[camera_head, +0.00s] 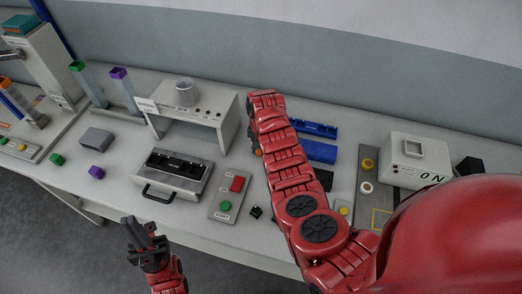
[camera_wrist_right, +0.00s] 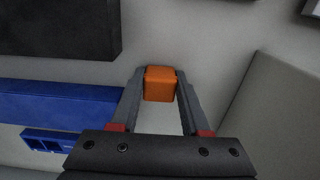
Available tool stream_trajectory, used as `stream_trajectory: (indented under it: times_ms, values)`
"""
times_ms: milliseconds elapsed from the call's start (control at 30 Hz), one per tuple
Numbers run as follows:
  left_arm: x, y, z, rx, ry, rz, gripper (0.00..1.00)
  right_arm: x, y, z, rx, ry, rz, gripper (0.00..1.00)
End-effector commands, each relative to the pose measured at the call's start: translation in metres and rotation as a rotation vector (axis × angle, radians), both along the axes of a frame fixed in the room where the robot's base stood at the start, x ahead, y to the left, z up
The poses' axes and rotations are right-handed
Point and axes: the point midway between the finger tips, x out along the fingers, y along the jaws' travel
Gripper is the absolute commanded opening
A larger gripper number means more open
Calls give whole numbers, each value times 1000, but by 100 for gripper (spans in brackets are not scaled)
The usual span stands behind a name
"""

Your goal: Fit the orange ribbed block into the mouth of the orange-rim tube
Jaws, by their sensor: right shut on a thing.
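The orange ribbed block (camera_wrist_right: 160,84) sits between the fingertips of my right gripper (camera_wrist_right: 158,92) in the right wrist view, and the gripper is shut on it. In the head view my right arm hides most of this gripper; a small bit of orange (camera_head: 258,153) shows at the arm's left edge. The orange-rim tube (camera_head: 22,103) leans in a stand at the far left of the head view, its orange rim at the upper end. The block is far to the right of it. My left gripper (camera_head: 141,221) is empty, with its fingers apart, in front of the table edge.
Green-rim (camera_head: 88,84) and purple-rim (camera_head: 125,92) tubes stand to the right of the orange-rim one. A green block (camera_head: 57,159), purple block (camera_head: 96,172) and grey box (camera_head: 96,139) lie near them. A white bridge-like stand (camera_head: 219,116) and black-topped case (camera_head: 176,175) occupy the middle.

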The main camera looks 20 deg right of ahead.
Motion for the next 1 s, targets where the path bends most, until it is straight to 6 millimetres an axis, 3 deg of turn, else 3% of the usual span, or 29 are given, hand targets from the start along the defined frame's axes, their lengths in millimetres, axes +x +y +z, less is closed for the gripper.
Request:
stream_trajectory:
  times_ms: [33,133,633,867,1000]
  values:
    - [0,0,0,0,0,0,0,0,0,0,0,0,0,16]
    - [0,0,0,0,0,0,0,0,0,0,0,0,0,0]
    - [0,0,-6,0,0,0,0,0,0,4,0,2,0,0]
    - [0,0,-30,0,0,0,0,1,0,29,-2,-6,1,0]
    - [0,0,-24,0,0,0,0,-18,12,36,-2,-3,3,0]
